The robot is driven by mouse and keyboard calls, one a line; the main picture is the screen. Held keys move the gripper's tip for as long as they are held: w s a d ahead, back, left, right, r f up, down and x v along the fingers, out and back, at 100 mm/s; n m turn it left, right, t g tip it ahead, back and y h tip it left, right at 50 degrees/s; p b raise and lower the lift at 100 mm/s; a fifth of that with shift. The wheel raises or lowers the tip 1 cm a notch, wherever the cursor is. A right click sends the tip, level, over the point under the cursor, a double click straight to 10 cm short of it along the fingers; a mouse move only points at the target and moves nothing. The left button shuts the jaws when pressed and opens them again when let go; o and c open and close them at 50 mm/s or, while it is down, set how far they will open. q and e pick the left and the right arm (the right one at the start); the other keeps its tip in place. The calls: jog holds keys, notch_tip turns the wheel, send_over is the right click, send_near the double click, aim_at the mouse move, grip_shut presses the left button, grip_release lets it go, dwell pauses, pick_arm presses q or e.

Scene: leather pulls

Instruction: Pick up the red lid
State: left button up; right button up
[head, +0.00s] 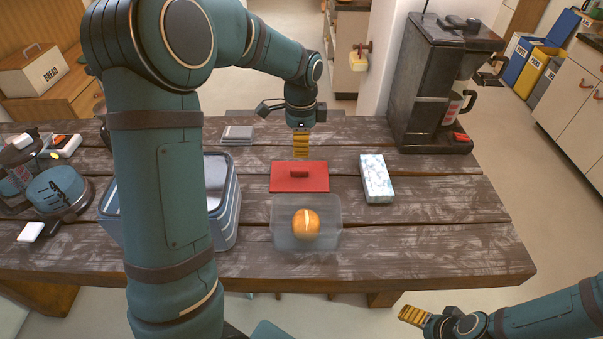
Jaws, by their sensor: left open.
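The red lid (285,183) is a flat rectangle with a small raised handle (299,174). It lies on the wooden table, just behind a clear container (283,241) that holds an orange (306,223). My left gripper (301,152) is open and points down near the lid's far edge, with yellow fingers above or just behind it. It holds nothing; the exact gap to the lid is hard to tell. My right gripper (408,313) is at the lower right, off the table's front edge, and its finger opening cannot be made out.
A dark coffee machine (424,100) stands at the back right. A pale patterned box (377,180) lies right of the lid. A blue-grey bin (229,224) stands left, partly behind my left arm. Grey flat pieces (237,133) lie at the back. The table's right front (440,240) is clear.

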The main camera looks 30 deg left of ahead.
aim_at(300, 169)
pick_arm(q)
notch_tip(300, 169, down, 5)
jog(key=shift+r, duration=0.15)
jog(key=shift+s+a+f, duration=0.1)
jog(key=shift+f, duration=1.2)
jog(key=shift+s+a+f, duration=0.1)
jog(key=shift+f, duration=1.2)
jog(key=shift+o, duration=0.2)
grip_shut()
